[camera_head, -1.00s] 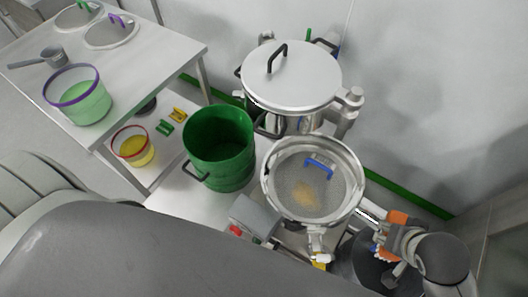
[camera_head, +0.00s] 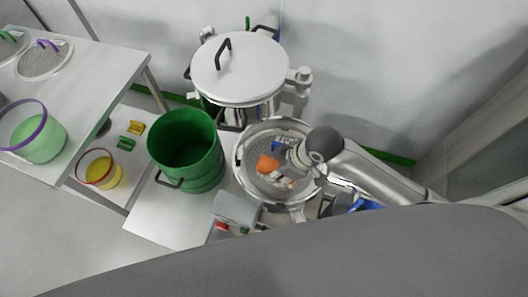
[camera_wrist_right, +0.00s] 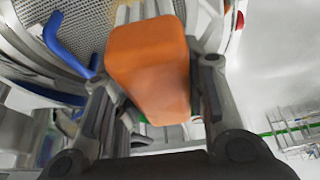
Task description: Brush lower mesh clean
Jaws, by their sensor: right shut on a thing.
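The lower mesh (camera_head: 254,184) is a round grey screen in a steel ring, right of the green bin. A blue handle (camera_head: 279,146) stands on its far side. My right gripper (camera_head: 283,174) is over the mesh, shut on an orange-handled brush (camera_head: 267,164). In the right wrist view the orange handle (camera_wrist_right: 150,70) sits between the two fingers, with perforated mesh (camera_wrist_right: 85,30) at upper left. The brush's bristles are hidden, so I cannot tell whether they touch the mesh. My gripper and wrist cover much of the mesh. My left gripper is not in view.
A lidded steel vessel (camera_head: 240,68) stands behind the mesh. A green bin (camera_head: 187,150) is to its left, and a grey box (camera_head: 237,207) is in front. A table (camera_head: 95,90) at left holds a purple-rimmed tub (camera_head: 35,135); a red-rimmed tub (camera_head: 100,170) sits lower.

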